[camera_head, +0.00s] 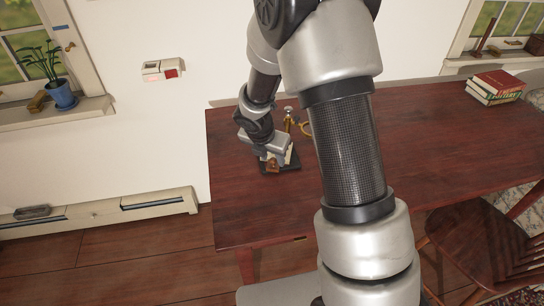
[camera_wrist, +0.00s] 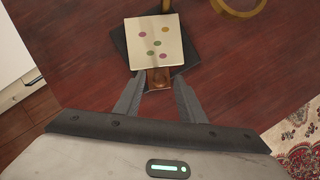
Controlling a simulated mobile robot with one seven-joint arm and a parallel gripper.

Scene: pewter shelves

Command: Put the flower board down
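The flower board (camera_wrist: 157,43) is a cream square with several coloured dots and a brown wooden handle end (camera_wrist: 158,78), seen at the top middle of the wrist view. It lies over a dark square base (camera_wrist: 120,40) on the table. In the head view the board is mostly hidden under my gripper (camera_head: 274,158). In the wrist view my gripper (camera_wrist: 159,82) has its fingers apart, one on each side of the handle end, with small gaps showing. I cannot tell whether the board touches the base everywhere.
The dark red wooden table (camera_head: 420,130) has wide free room on the right. A brass-coloured ring (camera_wrist: 240,6) and a small brass item (camera_head: 288,118) are close behind the board. Books (camera_head: 495,86) lie at the far right. A wooden chair (camera_head: 480,245) stands in front.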

